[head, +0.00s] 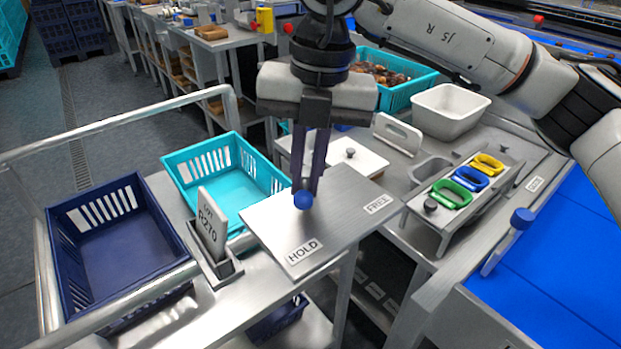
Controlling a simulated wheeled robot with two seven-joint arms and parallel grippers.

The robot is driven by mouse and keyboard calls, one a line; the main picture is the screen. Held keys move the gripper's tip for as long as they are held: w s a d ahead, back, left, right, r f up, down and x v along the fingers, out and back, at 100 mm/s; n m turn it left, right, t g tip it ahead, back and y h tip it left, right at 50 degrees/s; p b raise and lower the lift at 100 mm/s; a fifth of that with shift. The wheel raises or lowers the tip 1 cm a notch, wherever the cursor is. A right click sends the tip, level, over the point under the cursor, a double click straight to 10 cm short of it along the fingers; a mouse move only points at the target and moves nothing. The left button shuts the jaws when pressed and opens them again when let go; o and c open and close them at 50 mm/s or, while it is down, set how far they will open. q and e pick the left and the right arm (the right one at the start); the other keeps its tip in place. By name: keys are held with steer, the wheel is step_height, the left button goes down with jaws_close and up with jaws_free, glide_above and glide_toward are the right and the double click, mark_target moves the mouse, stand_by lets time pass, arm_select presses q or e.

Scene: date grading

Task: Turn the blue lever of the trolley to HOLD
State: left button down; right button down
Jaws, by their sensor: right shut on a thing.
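The trolley's metal plate (330,228) carries a HOLD label (303,251) at its front left and a FREE label (378,203) at its right. The blue lever's round knob (303,200) shows over the left part of the plate, behind the HOLD label. My right gripper (307,192) points down and is shut on the blue lever at the knob. The rest of the lever is hidden by the fingers, so I cannot tell which way it points. My left gripper is not in view.
A dark blue crate (68,262) and a turquoise crate (172,170) stand on the trolley, with a card marked R270 (211,226) beside them. Metal rails (120,125) edge the trolley.

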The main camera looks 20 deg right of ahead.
steer(key=shift+w+a+r+m+b, duration=0.1)
steer(key=shift+m+b, duration=0.05)
steer(key=shift+m, duration=0.3)
steer(key=shift+w+a+m+b, duration=0.1)
steer(key=shift+m+b, duration=0.05)
steer(key=shift+m, duration=0.3)
steer(key=c, duration=1.9)
jaws_free()
steer(key=shift+o, duration=0.2)
steer(key=shift+s, duration=0.1)
step_height(320, 180, up, 10)
steer(key=d, duration=0.1)
steer(key=shift+s+r, duration=0.15)
steer(key=shift+s, duration=0.1)
steer(key=shift+s, duration=0.1)
